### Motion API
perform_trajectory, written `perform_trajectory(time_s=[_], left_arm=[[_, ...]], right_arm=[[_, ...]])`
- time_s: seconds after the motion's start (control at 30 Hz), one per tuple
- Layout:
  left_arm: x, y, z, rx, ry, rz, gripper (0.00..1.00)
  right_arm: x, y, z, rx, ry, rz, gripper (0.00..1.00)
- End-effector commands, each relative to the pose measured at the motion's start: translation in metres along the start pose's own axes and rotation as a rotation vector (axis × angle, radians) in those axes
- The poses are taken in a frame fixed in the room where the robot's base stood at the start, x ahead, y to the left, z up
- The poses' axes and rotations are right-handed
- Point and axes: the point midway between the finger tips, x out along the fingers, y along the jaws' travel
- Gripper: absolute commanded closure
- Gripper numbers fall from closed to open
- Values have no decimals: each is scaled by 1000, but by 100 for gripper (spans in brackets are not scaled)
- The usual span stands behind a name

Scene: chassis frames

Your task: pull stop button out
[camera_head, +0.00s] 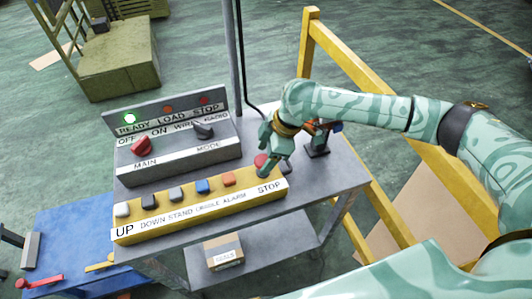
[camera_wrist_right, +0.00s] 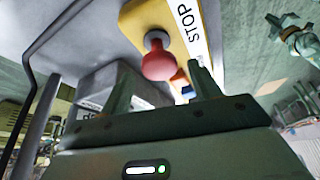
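The red stop button (camera_head: 260,161) is at the right end of the yellow button box (camera_head: 199,213), beside the STOP label. It is partly hidden by my right gripper (camera_head: 269,154) in the head view. In the right wrist view the red button (camera_wrist_right: 158,62) shows as a mushroom head on a stem, between the two fingers of the gripper (camera_wrist_right: 161,80) in the picture. The fingers are apart; I cannot tell whether they touch the button. A teal arm part (camera_wrist_right: 292,36) at the upper right of the wrist view may be my left arm; its fingers are unclear.
The box's other buttons run leftward to UP. Behind stands a grey switch box (camera_head: 180,160) with red and black knobs, under a lamp panel with a lit green lamp (camera_head: 130,118). A grey post (camera_head: 238,60) rises behind. A yellow rail (camera_head: 360,75) is at the right.

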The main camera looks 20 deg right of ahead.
Motion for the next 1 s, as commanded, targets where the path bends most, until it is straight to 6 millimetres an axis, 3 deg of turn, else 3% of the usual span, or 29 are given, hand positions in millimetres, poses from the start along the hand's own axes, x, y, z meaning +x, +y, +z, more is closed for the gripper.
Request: perform_trajectory(time_s=[0.27, 0.7, 0.83, 1.0], left_arm=[[-3, 0, -1, 0, 1, 0, 100], [-28, -2, -5, -1, 7, -3, 100], [-32, -2, -6, -1, 8, -3, 100], [-34, -2, -7, -1, 8, -3, 100]], right_arm=[[-12, 0, 1, 0, -3, 1, 38], [-124, 0, 0, 0, -1, 4, 38], [-147, 0, 0, 0, -1, 2, 38], [-162, 0, 0, 0, -1, 1, 38]])
